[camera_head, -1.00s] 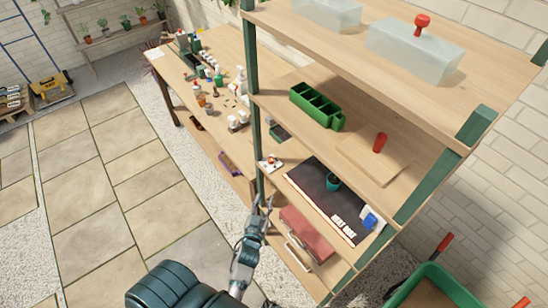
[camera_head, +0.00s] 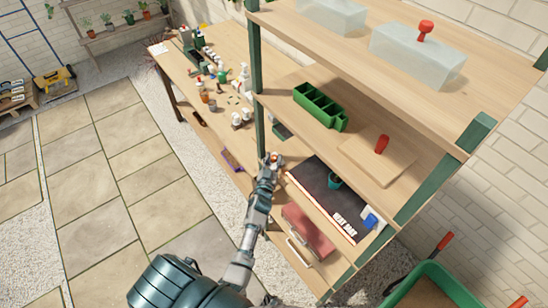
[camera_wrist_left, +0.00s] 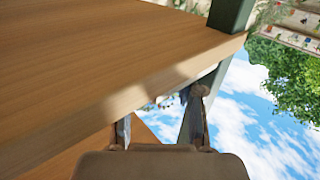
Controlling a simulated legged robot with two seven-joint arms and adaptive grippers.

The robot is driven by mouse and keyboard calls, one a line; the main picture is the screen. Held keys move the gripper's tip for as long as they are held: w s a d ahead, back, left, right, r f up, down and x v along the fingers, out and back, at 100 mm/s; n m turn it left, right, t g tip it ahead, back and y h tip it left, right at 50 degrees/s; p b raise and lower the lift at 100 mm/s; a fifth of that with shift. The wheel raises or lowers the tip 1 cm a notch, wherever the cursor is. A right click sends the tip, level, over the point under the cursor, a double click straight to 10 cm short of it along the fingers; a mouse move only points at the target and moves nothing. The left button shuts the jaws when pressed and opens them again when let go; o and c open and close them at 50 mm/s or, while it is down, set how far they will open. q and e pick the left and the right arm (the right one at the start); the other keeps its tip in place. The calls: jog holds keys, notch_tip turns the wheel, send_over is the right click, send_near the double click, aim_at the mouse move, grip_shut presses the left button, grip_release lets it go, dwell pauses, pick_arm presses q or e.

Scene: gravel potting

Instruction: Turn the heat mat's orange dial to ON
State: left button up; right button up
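The black heat mat (camera_head: 318,186) lies on a middle shelf of the rack, with white lettering on its front edge. Its small white control box with the orange dial (camera_head: 276,157) is at the mat's left, near the green post. It is mostly hidden behind my left gripper (camera_head: 269,162), which is at the box in the head view; I cannot tell whether they touch. In the left wrist view the two fingers of the left gripper (camera_wrist_left: 162,118) stand apart with nothing clearly held between them. The dial is not clear there. My right gripper is not in view.
A shelf board (camera_wrist_left: 100,65) runs close above the fingers in the wrist view, and a green post (camera_head: 256,60) stands beside them. A red case (camera_head: 308,232) lies below.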

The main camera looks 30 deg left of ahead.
pick_arm(q)
jog(key=shift+w+a, duration=0.1)
jog(key=shift+w, duration=0.4)
jog(key=shift+c, duration=0.3)
grip_shut()
jog(key=shift+f+n+y+b, duration=0.15)
jog(key=shift+n+y+b, duration=0.2)
jog(key=shift+b, duration=0.55)
jog(key=shift+g+y+b, duration=0.3)
jog(key=shift+y+b, duration=0.05)
jog(key=shift+b, duration=0.05)
jog(key=shift+o, duration=0.3)
grip_release()
